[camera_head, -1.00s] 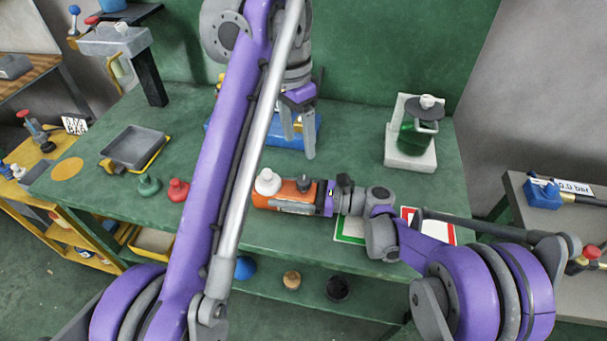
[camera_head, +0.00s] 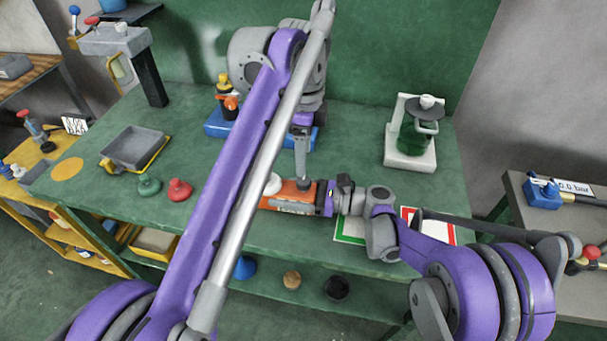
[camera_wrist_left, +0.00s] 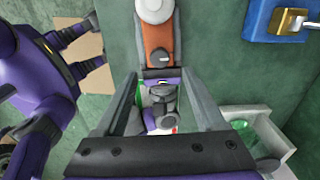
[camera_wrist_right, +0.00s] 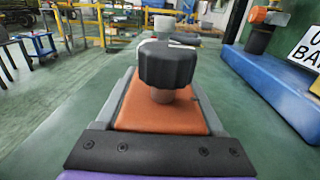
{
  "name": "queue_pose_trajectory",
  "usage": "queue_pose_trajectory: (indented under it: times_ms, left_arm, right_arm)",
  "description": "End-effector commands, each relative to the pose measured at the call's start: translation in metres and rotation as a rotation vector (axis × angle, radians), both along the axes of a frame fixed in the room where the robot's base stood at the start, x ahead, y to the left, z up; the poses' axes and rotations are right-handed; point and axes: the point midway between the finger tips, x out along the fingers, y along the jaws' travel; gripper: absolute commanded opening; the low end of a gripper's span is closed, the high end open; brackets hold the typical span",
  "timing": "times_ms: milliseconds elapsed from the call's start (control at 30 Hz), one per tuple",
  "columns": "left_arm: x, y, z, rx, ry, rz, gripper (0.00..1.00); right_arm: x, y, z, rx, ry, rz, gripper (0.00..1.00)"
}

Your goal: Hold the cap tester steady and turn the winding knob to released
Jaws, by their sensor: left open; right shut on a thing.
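The cap tester (camera_head: 290,198) is an orange body lying near the front edge of the green bench. It carries a white round cap (camera_head: 272,184) at its left end and a dark ribbed knob (camera_wrist_right: 168,65) on top. My right gripper (camera_head: 319,200) is shut on the orange body from the right; its fingers lie along both sides in the right wrist view. My left gripper (camera_head: 303,172) is open, pointing down above the tester near the dark knob. The left wrist view shows its two spread fingers (camera_wrist_left: 158,85). Contact with the knob cannot be told.
A blue base (camera_head: 218,124) stands behind my left arm. A white stand with a green jar (camera_head: 411,160) is at the back right. A grey tray (camera_head: 133,147), a green knob (camera_head: 149,186) and a red knob (camera_head: 179,190) lie left. Red- and green-edged cards lie right.

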Motion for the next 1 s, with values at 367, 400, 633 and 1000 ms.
queue_pose_trajectory:
  times_ms: [367,400,633,1000]
  left_arm:
    - [0.0,0.0,-0.06,-0.001,0.0,0.001,0.71]
    - [0.0,0.0,-0.063,-0.001,0.0,0.001,0.71]
    - [-0.001,0.0,-0.071,-0.001,0.0,0.001,0.71]
    - [-0.001,0.0,-0.07,0.0,0.0,0.001,0.37]
  right_arm:
    - [0.0,0.0,0.0,0.0,0.0,0.0,0.0]
    - [0.0,0.0,0.0,0.0,0.0,0.0,0.0]
    - [0.0,0.0,0.0,0.0,0.0,0.0,0.0]
    - [0.0,0.0,0.0,0.0,0.0,0.0,0.0]
